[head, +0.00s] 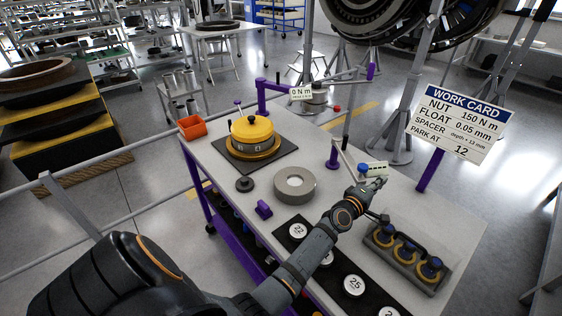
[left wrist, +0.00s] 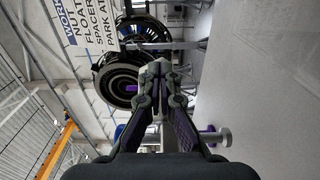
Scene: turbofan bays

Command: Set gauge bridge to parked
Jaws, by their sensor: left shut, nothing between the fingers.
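What looks like the gauge bridge is a purple post (head: 333,158) with a thin pale arm, on the bench right of the middle. A small pale readout block (head: 374,168) with a blue knob (head: 363,168) sits near the arm's end; its figures are too small to read. My left gripper (head: 378,184) is shut and empty, just in front of the readout block; contact cannot be told. In the left wrist view the closed fingertips (left wrist: 155,68) point past the bench. The work card (head: 460,123) reads "PARK AT 12". My right gripper is out of view.
A yellow-capped housing (head: 252,133) on a dark mat, a grey ring (head: 294,184) and an orange bin (head: 192,127) stand on the bench. Numbered discs (head: 354,285) line the front; a tray (head: 414,272) of blue-topped parts is at the right. A purple torque arm (head: 262,98) stands behind.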

